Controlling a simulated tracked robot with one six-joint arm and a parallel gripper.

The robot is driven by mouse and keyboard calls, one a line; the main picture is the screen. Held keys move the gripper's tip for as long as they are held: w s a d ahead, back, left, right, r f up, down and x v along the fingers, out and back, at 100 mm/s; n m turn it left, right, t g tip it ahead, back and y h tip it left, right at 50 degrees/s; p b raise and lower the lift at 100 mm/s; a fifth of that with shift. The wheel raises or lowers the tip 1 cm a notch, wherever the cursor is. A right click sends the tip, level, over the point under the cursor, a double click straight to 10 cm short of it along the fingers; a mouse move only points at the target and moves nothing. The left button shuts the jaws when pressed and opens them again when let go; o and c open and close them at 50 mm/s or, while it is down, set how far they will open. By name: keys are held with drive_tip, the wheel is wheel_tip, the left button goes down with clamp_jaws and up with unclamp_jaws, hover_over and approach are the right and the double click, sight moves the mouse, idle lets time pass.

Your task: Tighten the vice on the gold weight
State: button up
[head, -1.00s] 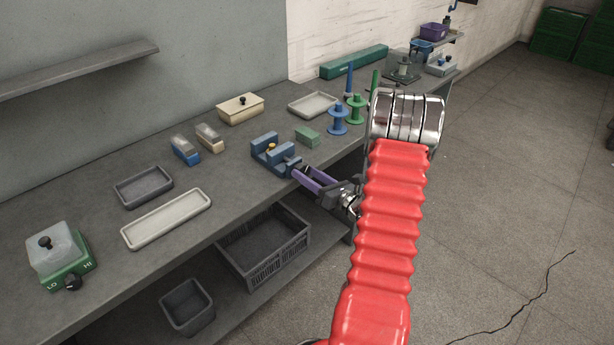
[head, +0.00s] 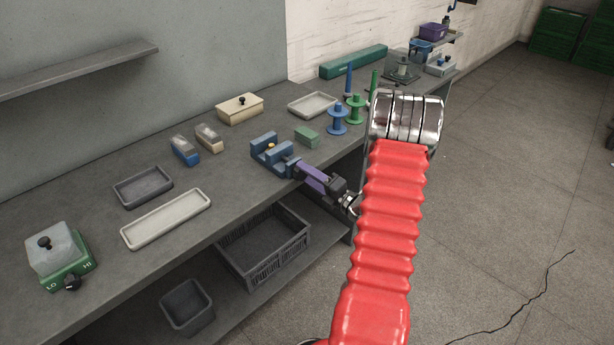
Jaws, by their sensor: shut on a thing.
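The blue vice (head: 268,151) stands near the front edge of the bench. The small gold weight (head: 271,146) sits between its two jaws; whether both jaws touch it is too small to tell. My gripper (head: 302,172), with purple fingers, is at the vice's front end, on the side toward the bench edge. It is shut on the vice's handle, which is mostly hidden by the fingers.
A green block (head: 307,135) lies just right of the vice, with a blue spool (head: 337,121) and a green spool (head: 355,110) beyond. A pale tray (head: 166,218) and a dark tray (head: 143,187) lie left. A crate (head: 264,247) sits below.

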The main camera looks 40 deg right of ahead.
drive_tip(key=m, duration=0.9)
drive_tip(key=shift+d+f, duration=0.15)
drive_tip(key=shift+f, duration=0.15)
idle(0.3)
drive_tip(key=o, duration=1.1)
drive_tip(key=shift+c, duration=0.2)
drive_tip(key=s, duration=1.3)
drive_tip(key=shift+s, duration=0.4)
